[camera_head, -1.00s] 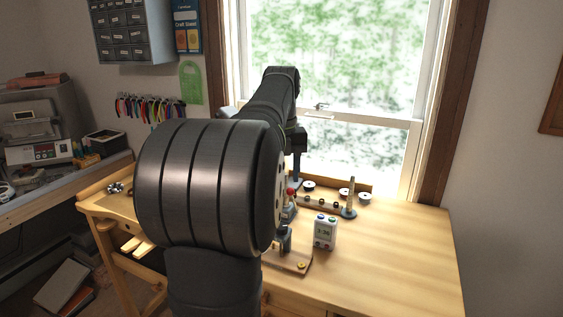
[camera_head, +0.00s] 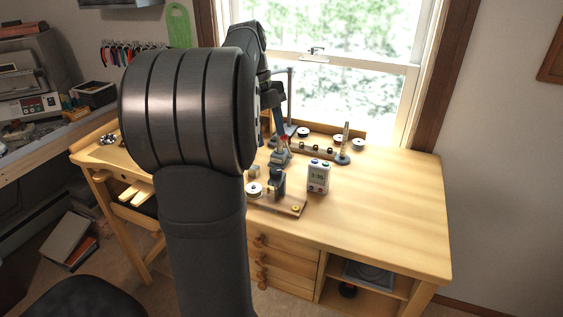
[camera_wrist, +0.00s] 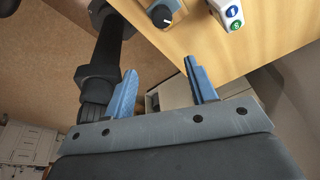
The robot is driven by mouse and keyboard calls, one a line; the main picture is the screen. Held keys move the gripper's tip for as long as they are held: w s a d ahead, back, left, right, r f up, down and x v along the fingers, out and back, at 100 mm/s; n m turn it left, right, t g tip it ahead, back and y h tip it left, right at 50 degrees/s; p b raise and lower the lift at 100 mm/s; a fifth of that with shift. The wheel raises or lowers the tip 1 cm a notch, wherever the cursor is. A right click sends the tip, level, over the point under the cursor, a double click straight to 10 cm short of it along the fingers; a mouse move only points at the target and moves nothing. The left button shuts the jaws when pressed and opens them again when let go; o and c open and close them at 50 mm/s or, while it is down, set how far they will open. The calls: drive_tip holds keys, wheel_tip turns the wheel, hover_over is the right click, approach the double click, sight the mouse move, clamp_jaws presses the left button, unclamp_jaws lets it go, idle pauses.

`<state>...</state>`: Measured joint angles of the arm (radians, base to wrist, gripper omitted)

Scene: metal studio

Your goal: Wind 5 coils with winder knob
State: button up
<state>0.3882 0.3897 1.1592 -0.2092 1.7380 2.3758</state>
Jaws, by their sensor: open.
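In the head view, a wooden base board (camera_head: 267,203) on the bench carries a grey-blue upright unit (camera_head: 277,184), a pale spool (camera_head: 254,189) and a small yellow piece at its right end. A white device with a lit display (camera_head: 318,177) stands just right of it. In the wrist view, a dark round knob with a white mark (camera_wrist: 162,15) sits on a grey-blue body at the top edge. My gripper (camera_wrist: 160,68) has its two blue fingers spread, with nothing between them, apart from the knob. My arm hides part of the bench in the head view.
A rack with several spools (camera_head: 315,149) and a post on a round base (camera_head: 343,156) stand at the back by the window. A red-topped item (camera_head: 283,141) stands left of them. The right part of the bench top (camera_head: 393,195) is clear.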

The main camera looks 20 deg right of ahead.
wheel_tip(320, 180, down, 6)
drive_tip(key=s+a+n+g+h, duration=0.1)
drive_tip(key=a+n+g+h, duration=0.2)
drive_tip(key=n, duration=0.7)
drive_tip(key=m+t+h, duration=0.7)
drive_tip(key=m+h, duration=0.6)
drive_tip(key=m, duration=1.9)
approach(276, 174)
drive_tip(key=d, duration=0.4)
drive_tip(key=w+d, duration=0.1)
drive_tip(key=d, duration=0.3)
drive_tip(key=w+d+f, duration=0.1)
drive_tip(key=d, duration=0.3)
drive_tip(key=shift+w+d, duration=0.25)
drive_tip(key=shift+g, duration=0.4)
drive_tip(key=c, duration=1)
